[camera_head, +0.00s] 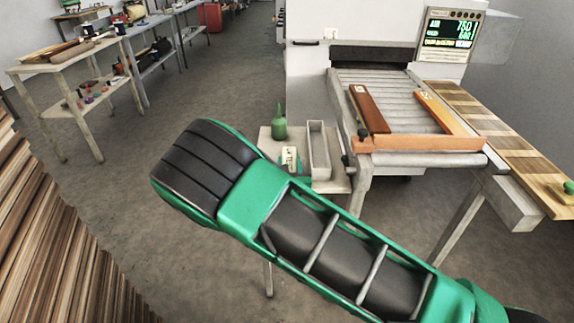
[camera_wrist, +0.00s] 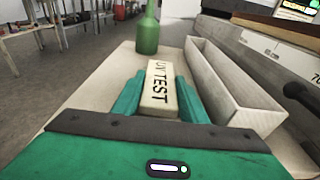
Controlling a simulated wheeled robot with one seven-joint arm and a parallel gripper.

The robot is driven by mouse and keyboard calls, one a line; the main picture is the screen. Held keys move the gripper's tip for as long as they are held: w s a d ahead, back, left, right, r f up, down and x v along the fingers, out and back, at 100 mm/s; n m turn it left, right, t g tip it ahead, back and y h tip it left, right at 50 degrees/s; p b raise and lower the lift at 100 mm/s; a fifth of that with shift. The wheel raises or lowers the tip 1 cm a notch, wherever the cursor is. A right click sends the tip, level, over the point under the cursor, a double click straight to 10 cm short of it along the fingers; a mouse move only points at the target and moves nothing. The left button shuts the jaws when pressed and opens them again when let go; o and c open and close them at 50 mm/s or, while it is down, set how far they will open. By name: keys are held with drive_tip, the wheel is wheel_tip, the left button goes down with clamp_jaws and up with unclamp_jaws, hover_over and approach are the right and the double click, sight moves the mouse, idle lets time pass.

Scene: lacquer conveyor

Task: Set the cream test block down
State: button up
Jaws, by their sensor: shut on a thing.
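The cream test block (camera_wrist: 158,88), marked "UV TEST", is between the two green fingers of my gripper (camera_wrist: 158,97) in the wrist view. My gripper is shut on it. The block is over or on a pale side shelf (camera_wrist: 90,98); I cannot tell whether it touches the surface. In the head view the block (camera_head: 290,157) shows just past my green and black arm, above the shelf (camera_head: 331,183). My gripper's fingers are hardly visible there.
A green bottle (camera_wrist: 147,32) stands beyond the block. A long, open grey trough (camera_wrist: 232,88) lies to its right. The roller conveyor (camera_head: 385,95) holds a brown board (camera_head: 368,108) behind an orange crossbar (camera_head: 420,152). Stacked boards (camera_head: 50,235) stand at the left. Shelf left of the block is clear.

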drive_tip(key=shift+f, duration=0.1)
drive_tip(key=o, duration=1.1)
drive_tip(key=shift+c, duration=0.2)
